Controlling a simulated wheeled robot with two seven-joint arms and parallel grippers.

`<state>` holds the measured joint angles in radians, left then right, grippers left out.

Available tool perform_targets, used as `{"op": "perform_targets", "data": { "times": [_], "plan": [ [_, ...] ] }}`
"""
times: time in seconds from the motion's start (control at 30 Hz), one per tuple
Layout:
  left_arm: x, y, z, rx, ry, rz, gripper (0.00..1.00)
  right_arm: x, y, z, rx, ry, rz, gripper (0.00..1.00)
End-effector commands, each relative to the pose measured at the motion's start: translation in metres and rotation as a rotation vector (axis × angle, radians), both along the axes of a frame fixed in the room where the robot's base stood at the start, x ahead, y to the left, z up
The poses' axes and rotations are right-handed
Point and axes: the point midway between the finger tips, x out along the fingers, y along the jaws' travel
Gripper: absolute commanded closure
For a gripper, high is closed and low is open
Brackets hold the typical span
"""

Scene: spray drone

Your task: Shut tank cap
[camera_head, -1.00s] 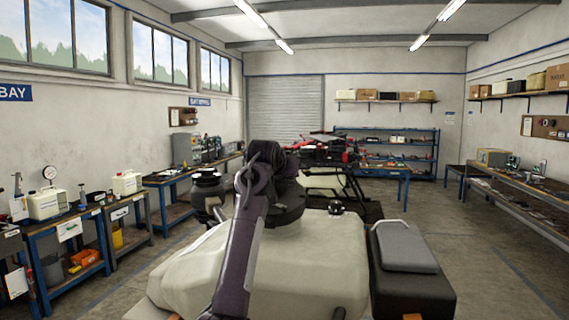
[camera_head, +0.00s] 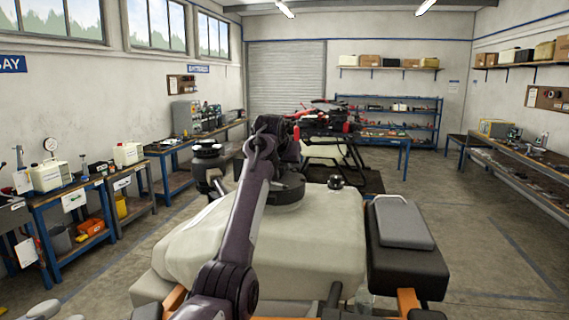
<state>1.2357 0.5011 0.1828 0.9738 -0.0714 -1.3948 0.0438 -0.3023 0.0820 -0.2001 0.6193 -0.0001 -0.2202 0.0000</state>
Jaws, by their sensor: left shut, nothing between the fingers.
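The cream tank (camera_head: 315,245) fills the lower middle of the head view, with a flat top. A round black filler rim with its cap (camera_head: 288,192) sits near the tank's far edge. My left arm rises across the tank from the lower left. Its shut, empty gripper (camera_head: 285,162) is bent down just above the black rim. My own dark wrist hides part of the cap, so I cannot tell its exact angle or whether the fingers touch it. My right gripper is not in view.
A small black knob (camera_head: 335,182) stands on the tank right of the rim. A black box with a grey lid (camera_head: 402,222) adjoins the tank's right side. A red and black drone (camera_head: 325,120) is behind. Benches (camera_head: 75,220) line the left wall; floor at right is clear.

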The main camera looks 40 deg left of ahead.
Motion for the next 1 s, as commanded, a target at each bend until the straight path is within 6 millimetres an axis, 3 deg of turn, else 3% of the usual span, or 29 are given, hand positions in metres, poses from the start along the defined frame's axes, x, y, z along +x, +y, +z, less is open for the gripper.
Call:
{"op": "perform_targets", "data": {
  "times": [0.27, 0.63, 1.0],
  "plan": [
    [-0.003, -0.002, 0.002, 0.001, -0.003, 0.0, 1.0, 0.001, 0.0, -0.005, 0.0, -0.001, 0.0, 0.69],
    [-0.042, -0.023, 0.038, 0.001, -0.004, 0.001, 1.0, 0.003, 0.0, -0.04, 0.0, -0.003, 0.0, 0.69],
    [-0.052, -0.028, 0.051, 0.001, 0.0, 0.001, 1.0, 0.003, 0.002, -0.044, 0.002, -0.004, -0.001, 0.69]
  ]
}}
